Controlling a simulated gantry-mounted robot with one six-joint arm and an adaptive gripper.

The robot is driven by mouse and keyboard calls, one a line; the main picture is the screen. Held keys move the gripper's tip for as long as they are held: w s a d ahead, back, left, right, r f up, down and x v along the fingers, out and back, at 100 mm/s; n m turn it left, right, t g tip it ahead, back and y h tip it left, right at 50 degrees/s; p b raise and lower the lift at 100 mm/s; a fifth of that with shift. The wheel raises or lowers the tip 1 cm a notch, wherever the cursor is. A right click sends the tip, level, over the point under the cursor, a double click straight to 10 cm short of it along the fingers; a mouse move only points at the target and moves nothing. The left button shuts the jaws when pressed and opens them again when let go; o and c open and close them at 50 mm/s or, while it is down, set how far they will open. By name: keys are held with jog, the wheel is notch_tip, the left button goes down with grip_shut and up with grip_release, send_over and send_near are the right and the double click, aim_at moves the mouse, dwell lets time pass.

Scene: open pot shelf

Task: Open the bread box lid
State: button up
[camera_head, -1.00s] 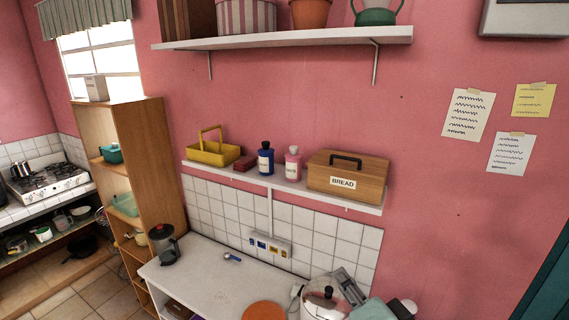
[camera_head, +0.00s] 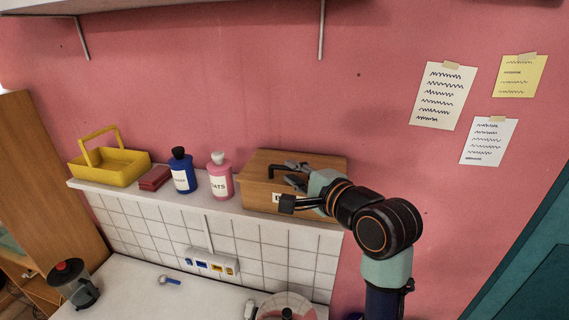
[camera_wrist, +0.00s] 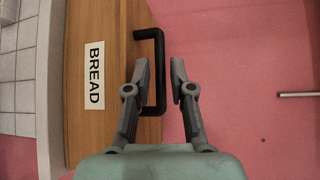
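The wooden bread box (camera_head: 256,165) stands on the right end of the white wall shelf, its lid closed. Its black bar handle (camera_head: 284,167) is on top, partly hidden by my gripper in the head view. My gripper (camera_head: 287,192) is in front of the box near the handle. In the wrist view the box (camera_wrist: 112,40) lies on the left with its "BREAD" label, and the black handle (camera_wrist: 160,62) stands out from it. My gripper (camera_wrist: 162,70) is open there, its fingers apart and pointing at the handle region; I cannot tell whether they touch it.
On the shelf (camera_head: 235,213), left of the box, stand a pink bottle (camera_head: 220,180), a blue bottle (camera_head: 182,173), a dark red box (camera_head: 155,178) and a yellow basket (camera_head: 110,165). Another shelf is above. Paper notes (camera_head: 443,95) hang on the right wall.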

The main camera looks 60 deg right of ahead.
jog(key=shift+x, duration=1.7)
jog(key=shift+c, duration=0.2)
grip_shut()
jog(key=shift+d, duration=0.1)
